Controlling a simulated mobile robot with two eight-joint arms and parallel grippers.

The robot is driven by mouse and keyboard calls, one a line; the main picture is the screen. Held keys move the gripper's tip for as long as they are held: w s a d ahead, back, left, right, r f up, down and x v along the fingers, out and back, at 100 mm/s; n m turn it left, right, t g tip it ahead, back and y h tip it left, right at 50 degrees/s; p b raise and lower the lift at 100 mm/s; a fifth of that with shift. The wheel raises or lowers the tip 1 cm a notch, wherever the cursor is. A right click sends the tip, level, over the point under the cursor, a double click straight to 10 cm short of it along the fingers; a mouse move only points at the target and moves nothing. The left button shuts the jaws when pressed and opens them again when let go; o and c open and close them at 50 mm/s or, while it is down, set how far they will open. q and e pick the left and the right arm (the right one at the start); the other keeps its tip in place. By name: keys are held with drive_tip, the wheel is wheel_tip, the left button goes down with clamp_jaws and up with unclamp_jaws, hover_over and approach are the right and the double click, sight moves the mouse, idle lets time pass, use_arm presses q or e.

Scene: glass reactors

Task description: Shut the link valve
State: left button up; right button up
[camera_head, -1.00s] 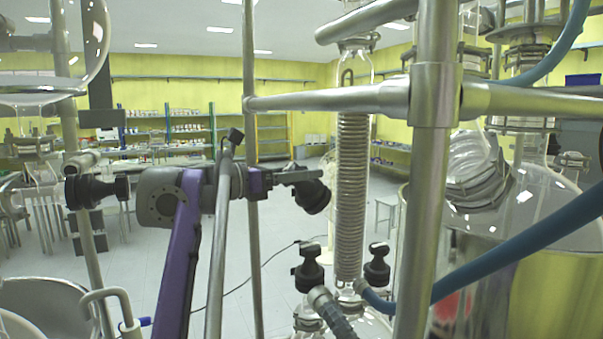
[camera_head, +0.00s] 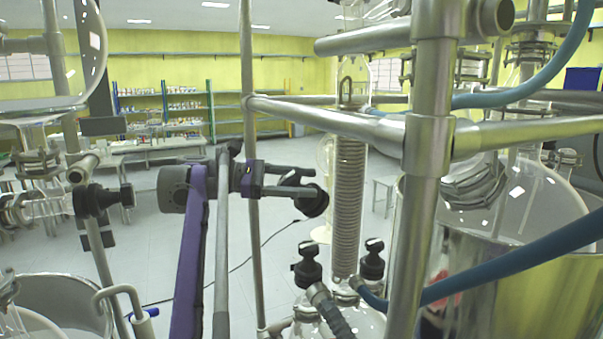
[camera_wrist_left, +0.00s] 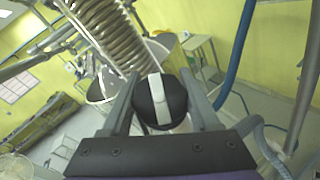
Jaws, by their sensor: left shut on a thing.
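The link valve's knob (camera_wrist_left: 174,100) is round and black with a pale bar across it. It sits between the fingers of my left gripper (camera_wrist_left: 161,82) in the left wrist view, and the pale bar runs roughly along the fingers. In the head view, my left gripper (camera_head: 296,183) reaches in from the left and is shut on the black knob (camera_head: 316,203), left of the coiled glass condenser (camera_head: 349,205). The valve's body behind the knob is mostly hidden. My right gripper is not in view.
A metal frame with an upright post (camera_head: 424,190) and crossbars stands close in front. A thin post (camera_head: 250,150) rises beside my left gripper. Blue hoses (camera_head: 520,255) cross at the right. Two black caps (camera_head: 308,265) stand below on the glass vessel.

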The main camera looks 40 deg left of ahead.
use_arm(q)
drive_tip(key=shift+s+d+m+g+h, duration=0.15)
drive_tip(key=shift+m+g+h, duration=0.15)
drive_tip(key=shift+m+g, duration=1.3)
drive_tip(key=shift+f+m, duration=0.1)
drive_tip(key=shift+m, duration=0.4)
drive_tip(key=o, duration=1.4)
drive_tip(key=shift+s, duration=0.1)
